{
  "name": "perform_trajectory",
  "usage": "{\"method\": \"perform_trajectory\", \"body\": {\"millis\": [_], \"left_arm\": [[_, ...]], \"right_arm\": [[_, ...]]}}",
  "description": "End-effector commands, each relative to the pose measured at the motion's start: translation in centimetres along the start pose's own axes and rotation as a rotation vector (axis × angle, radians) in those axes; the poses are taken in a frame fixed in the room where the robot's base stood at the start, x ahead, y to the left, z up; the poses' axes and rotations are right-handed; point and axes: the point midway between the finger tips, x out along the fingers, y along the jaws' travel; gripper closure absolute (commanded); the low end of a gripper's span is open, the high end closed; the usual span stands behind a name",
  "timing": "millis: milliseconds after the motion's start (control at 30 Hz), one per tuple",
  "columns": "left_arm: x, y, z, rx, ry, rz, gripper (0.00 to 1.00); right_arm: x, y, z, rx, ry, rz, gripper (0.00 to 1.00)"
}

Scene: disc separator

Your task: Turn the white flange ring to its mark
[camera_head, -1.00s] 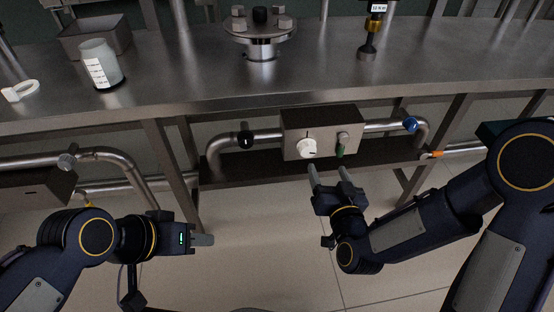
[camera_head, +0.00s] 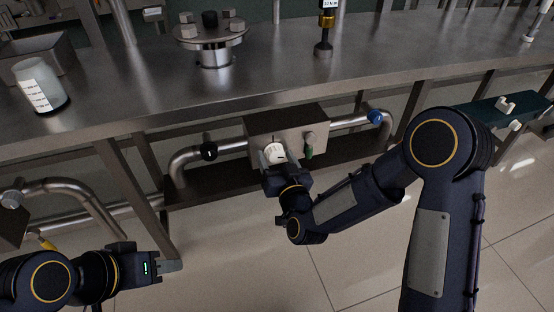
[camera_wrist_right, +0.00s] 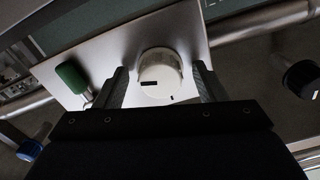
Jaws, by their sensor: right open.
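The white flange ring (camera_head: 273,152) is a round white knob on the front of a steel box (camera_head: 289,127) under the bench. In the right wrist view the ring (camera_wrist_right: 160,76) shows a thick dark bar near its lower left and a small dark tick at its lower right. My right gripper (camera_head: 280,165) is open in front of the box. In its wrist view, the fingers (camera_wrist_right: 162,84) stand on either side of the ring, with small visible gaps. My left gripper (camera_head: 170,266) is empty at lower left, seen side-on, so its opening is unclear.
A green-handled valve (camera_head: 309,147) sits on the box right of the ring, close to a finger in the wrist view. A black knob (camera_head: 209,151) and a blue knob (camera_head: 375,117) are on the pipes either side. The bench edge hangs above.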

Motion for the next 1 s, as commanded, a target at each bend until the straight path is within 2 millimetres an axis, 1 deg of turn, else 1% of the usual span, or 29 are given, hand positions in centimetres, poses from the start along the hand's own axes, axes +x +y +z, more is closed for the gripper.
{"method": "perform_trajectory", "body": {"millis": [67,100,400,433,567,733,867,1000], "left_arm": [[0.0,0.0,0.0,0.0,0.0,0.0,0.64],[0.0,0.0,0.0,0.0,0.0,0.0,0.64],[0.0,0.0,0.0,0.0,0.0,0.0,0.64],[0.0,0.0,0.0,0.0,0.0,0.0,0.64],[0.7,-0.3,0.4,0.0,0.0,0.0,0.64],[2.7,-1.2,1.4,0.0,0.0,0.0,0.64],[3.1,-1.4,1.6,0.0,0.0,0.0,0.64],[3.1,-1.4,1.6,0.0,0.0,0.0,0.64]], "right_arm": [[0.0,0.0,0.0,0.0,0.0,0.0,0.36],[0.0,0.0,0.0,0.0,0.0,0.0,0.38],[0.0,0.0,0.0,0.0,0.0,0.0,0.78],[0.0,0.0,0.0,0.0,0.0,0.0,0.8],[0.0,0.0,0.3,-0.048,0.002,-0.003,0.8],[0.0,0.1,0.5,-0.281,0.005,-0.003,0.8],[0.0,0.1,0.2,-0.409,0.002,-0.001,0.8],[-0.1,0.1,0.0,-0.443,0.0,-0.001,0.8]]}}
